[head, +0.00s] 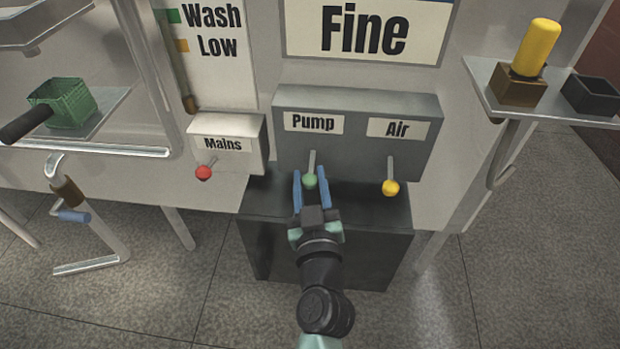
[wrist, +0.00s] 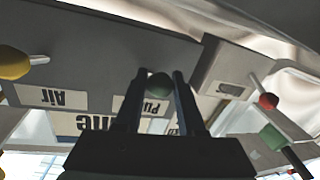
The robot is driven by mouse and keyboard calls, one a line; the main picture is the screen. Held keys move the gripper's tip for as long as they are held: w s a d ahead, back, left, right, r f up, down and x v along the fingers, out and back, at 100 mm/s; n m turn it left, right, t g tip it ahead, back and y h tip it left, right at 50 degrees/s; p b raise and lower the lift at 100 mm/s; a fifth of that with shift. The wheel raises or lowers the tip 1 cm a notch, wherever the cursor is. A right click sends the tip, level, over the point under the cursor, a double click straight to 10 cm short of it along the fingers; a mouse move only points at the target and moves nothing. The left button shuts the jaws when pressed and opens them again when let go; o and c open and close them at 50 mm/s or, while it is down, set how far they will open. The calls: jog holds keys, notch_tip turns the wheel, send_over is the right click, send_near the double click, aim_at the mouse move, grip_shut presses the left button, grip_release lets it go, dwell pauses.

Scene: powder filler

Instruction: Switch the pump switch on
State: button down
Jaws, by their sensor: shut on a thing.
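The pump switch is a short metal lever with a green ball knob (head: 310,181), below the "Pump" label (head: 313,123) on a grey control box (head: 290,148). The lever points outward and down in the head view, like the neighbouring levers. My gripper (head: 311,181) has its two blue fingers on either side of the green knob and is shut on it. In the wrist view, which is upside down, the green knob (wrist: 160,86) sits between the dark fingers near their tips. The fingers hide part of the knob.
The Air switch with a yellow knob (head: 391,187) is close on the right. The Mains switch with a red knob (head: 204,173) is on the left. A dark block (head: 270,250) stands below. A shelf at right holds a yellow cylinder (head: 537,47); a green basket (head: 64,103) is far left.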

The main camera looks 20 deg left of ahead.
aim_at(310, 176)
jog(key=shift+s+r+g+h+p, duration=0.1)
jog(key=shift+r+g+h+p, duration=0.4)
jog(key=shift+p, duration=1.9)
notch_tip(310, 176, up, 2)
jog(key=g+p, duration=0.2)
jog(key=p, duration=0.9)
jog(key=shift+s+r+m+g+h, duration=0.1)
jog(key=shift+m+g+h, duration=0.2)
jog(key=g+p, duration=0.1)
jog(key=p, duration=0.2)
jog(key=g+h+p, duration=0.1)
jog(key=p, duration=0.2)
jog(key=shift+r+p, duration=0.4)
jog(key=shift+g+p, duration=0.4)
jog(key=shift+p, duration=0.35)
jog(key=shift+m+g+p, duration=0.3)
jog(key=shift+p, duration=0.3)
jog(key=c, duration=0.5)
grip_release()
jog(key=shift+w, duration=0.2)
jog(key=shift+r, duration=0.1)
